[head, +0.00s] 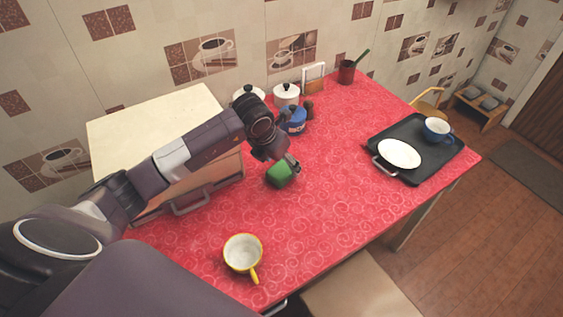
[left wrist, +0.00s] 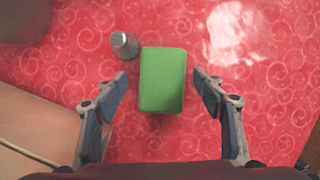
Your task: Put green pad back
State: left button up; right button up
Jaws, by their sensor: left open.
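A green pad (head: 279,175) lies on the red patterned counter, right of a wooden box with a handle. My left gripper (head: 289,164) is just above it in the head view. In the left wrist view the green pad (left wrist: 162,79) shows upright in the picture between the two open fingers of my left gripper (left wrist: 160,88). There is a gap on both sides, and the fingers do not touch it. My right gripper is not in view.
A grey cylinder (left wrist: 125,45) stands close to the pad's left. A blue jar (head: 294,121) and white lidded pots (head: 286,95) are behind. A yellow cup (head: 243,254) is in front. A dark tray (head: 437,160) with a plate and blue cup is at right. The counter's middle is clear.

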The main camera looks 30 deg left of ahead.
pick_arm(q)
jog(key=shift+r, duration=0.1)
jog(key=shift+r+p, duration=0.3)
jog(key=shift+p, duration=0.1)
jog(key=v, duration=1.2)
jog(key=shift+b, duration=0.45)
jog(key=shift+r, duration=0.1)
